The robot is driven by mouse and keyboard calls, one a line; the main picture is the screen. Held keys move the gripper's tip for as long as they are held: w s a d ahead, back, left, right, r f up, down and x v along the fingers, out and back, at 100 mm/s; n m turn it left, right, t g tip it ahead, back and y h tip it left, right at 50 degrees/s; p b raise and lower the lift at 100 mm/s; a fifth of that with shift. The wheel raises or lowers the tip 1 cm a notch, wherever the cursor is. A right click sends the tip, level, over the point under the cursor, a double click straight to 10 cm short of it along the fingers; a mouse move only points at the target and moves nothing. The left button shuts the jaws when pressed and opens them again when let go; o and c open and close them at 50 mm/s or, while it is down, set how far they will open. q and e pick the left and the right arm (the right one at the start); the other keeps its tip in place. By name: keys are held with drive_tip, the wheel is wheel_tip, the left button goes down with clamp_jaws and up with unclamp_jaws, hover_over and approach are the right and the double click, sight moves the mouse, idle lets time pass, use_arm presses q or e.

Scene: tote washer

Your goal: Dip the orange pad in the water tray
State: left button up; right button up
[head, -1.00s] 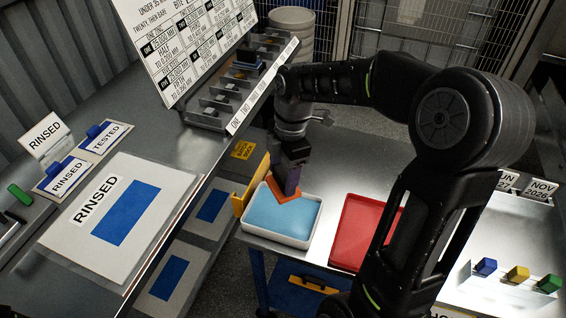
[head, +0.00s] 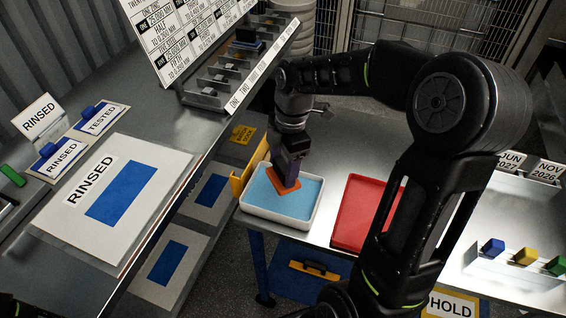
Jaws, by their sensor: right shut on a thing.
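The orange pad (head: 284,181) is at the tip of my right gripper (head: 290,167), which points down and is shut on the pad's holder. The pad is over the far part of the white water tray (head: 262,213), inside its rim. The tray holds light blue water (head: 290,203). The pad looks at or just above the water surface; I cannot tell if it touches. My left gripper does not show.
A red tray (head: 352,222) lies right of the water tray, partly behind my right arm. Blue, yellow and green stamps (head: 525,256) stand at the far right. A bench with a RINSED board (head: 126,195) is at the left. A compartment rack (head: 222,80) stands at the back.

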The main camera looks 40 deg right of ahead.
drive_tip(key=shift+f+b, duration=0.45)
drive_tip(key=shift+f, duration=0.5)
drive_tip(key=shift+f+b, duration=2)
drive_tip(key=shift+f, duration=0.65)
